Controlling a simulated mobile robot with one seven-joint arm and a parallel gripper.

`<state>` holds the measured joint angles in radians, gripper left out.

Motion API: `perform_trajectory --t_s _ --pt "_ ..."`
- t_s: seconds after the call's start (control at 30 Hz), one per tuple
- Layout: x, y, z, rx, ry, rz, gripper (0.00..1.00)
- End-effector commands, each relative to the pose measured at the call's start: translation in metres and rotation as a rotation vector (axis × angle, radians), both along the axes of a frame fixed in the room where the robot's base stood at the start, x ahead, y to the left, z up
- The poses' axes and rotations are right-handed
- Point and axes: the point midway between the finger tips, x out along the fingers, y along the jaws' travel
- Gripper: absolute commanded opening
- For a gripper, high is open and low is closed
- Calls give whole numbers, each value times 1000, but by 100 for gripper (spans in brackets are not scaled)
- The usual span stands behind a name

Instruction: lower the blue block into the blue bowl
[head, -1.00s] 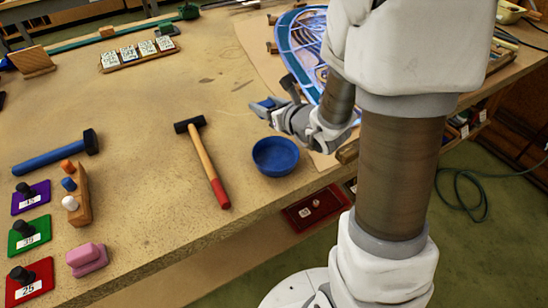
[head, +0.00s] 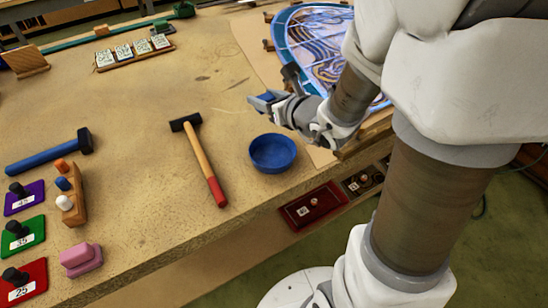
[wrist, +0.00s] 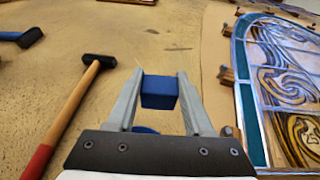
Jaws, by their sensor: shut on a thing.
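My gripper (head: 262,101) is shut on the blue block (wrist: 159,92), which sits between the two fingertips in the wrist view. The block also shows at the gripper's tip in the head view (head: 265,98). The blue bowl (head: 273,153) stands on the bench near its front edge, nearer the camera than the gripper tip, and looks empty. In the wrist view a small part of a blue thing, likely the bowl (wrist: 146,130), shows between the fingers, mostly hidden by the gripper body.
A hammer with a wooden, red-ended handle (head: 203,165) lies left of the bowl. The leaded panel (head: 318,45) lies behind my arm. A blue-handled hammer (head: 48,152), a wooden peg block (head: 73,195) and a pink block (head: 81,259) are farther left. The bench middle is clear.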

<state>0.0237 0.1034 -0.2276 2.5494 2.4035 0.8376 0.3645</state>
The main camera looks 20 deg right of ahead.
Motion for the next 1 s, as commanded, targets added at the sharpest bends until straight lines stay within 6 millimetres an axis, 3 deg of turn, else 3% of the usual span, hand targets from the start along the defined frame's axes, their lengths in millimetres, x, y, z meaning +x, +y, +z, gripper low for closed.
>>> perform_trajectory --t_s 0.47,1.0 --pt "-33 -1 10 -2 -7 -3 0" --pt "-77 -2 -17 -2 -4 -1 0"
